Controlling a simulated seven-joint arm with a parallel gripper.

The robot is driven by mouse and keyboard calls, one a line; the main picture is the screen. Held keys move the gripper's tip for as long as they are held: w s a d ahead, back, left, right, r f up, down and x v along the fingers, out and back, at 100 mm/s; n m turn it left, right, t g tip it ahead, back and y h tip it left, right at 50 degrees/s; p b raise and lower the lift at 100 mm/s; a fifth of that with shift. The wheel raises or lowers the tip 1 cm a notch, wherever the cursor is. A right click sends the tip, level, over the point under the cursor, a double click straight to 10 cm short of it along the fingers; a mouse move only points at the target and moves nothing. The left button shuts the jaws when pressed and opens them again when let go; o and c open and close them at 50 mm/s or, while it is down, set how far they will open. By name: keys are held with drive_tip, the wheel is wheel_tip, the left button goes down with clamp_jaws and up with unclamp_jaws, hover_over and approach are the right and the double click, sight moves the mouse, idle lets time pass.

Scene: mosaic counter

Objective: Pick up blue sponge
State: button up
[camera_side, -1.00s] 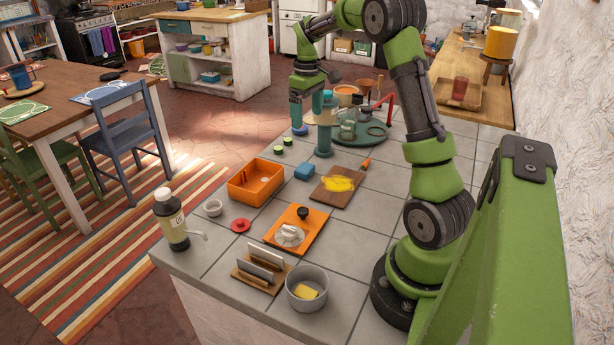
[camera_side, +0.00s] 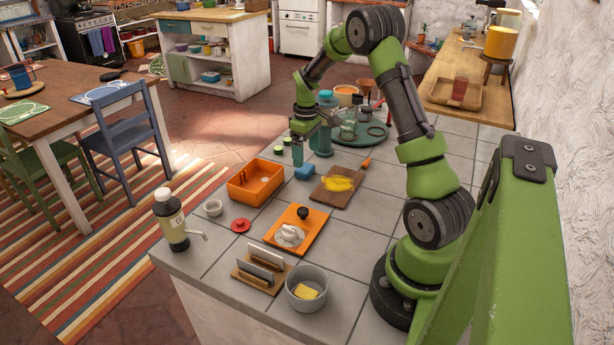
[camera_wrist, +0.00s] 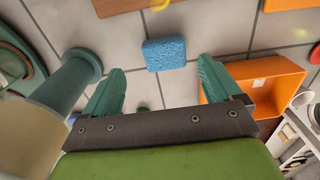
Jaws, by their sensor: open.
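The blue sponge (camera_side: 304,172) lies flat on the tiled counter, between the orange bin and the wooden board. In the wrist view the sponge (camera_wrist: 164,54) is a blue block ahead of and between my two fingers. My gripper (camera_side: 297,156) is open and empty, above the counter a little behind the sponge in the side view. Its green fingers (camera_wrist: 160,85) are spread apart in the wrist view and do not touch the sponge.
An orange bin (camera_side: 247,199) stands left of the sponge. A wooden board (camera_side: 330,199) with a yellow cloth lies to the right. A teal bottle (camera_side: 321,143) stands close beside my gripper. Small green-topped items (camera_side: 279,151) are near. Bare tile surrounds the sponge.

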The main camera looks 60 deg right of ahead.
sight(305, 167)
drive_tip(key=f, duration=0.4)
drive_tip(key=shift+w+a+f, duration=0.1)
drive_tip(key=shift+a+f, duration=0.2)
drive_tip(key=c, duration=1.1)
drive_tip(key=shift+r, duration=0.15)
drive_tip(key=shift+r, duration=0.6)
wheel_tip(305, 167, up, 3)
drive_tip(key=shift+f, duration=0.2)
drive_tip(key=s+a, duration=0.3)
drive_tip(key=s, duration=0.1)
drive_tip(key=s+a, duration=0.3)
drive_tip(key=s, duration=0.1)
drive_tip(key=s+a+r, duration=0.1)
drive_tip(key=s+a, duration=0.2)
drive_tip(key=s, duration=0.2)
drive_tip(key=shift+a, duration=0.15)
